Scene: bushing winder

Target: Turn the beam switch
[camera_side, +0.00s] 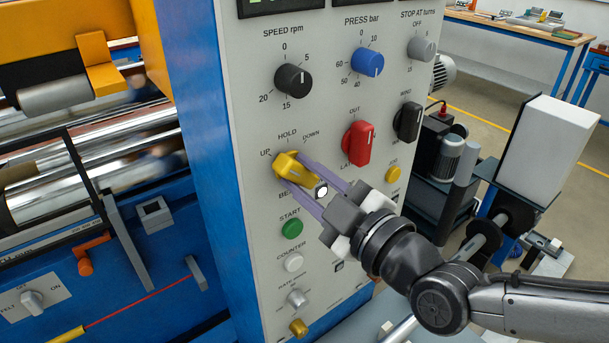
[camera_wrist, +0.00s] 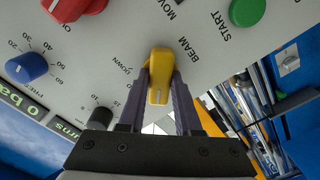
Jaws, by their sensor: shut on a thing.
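The beam switch is a yellow rotary knob (camera_side: 287,162) on the grey panel, with UP, HOLD and DOWN around its top and a partly covered BEAM label below. Its grip lies slanted in the side view, with its upper left end toward UP. My gripper (camera_side: 295,172) is shut on the knob, one purple finger on each side. In the wrist view the yellow knob (camera_wrist: 159,62) stands between the two fingers of my gripper (camera_wrist: 160,80), its white mark toward my palm. DOWN shows at its left there; HOLD and UP are hidden.
A green START button (camera_side: 292,228) and a white COUNTER button (camera_side: 294,262) sit below on the panel. A red knob (camera_side: 358,143), a black knob (camera_side: 407,122) and a yellow button (camera_side: 393,174) are to the right. The winder's rollers (camera_side: 90,150) lie left of the panel.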

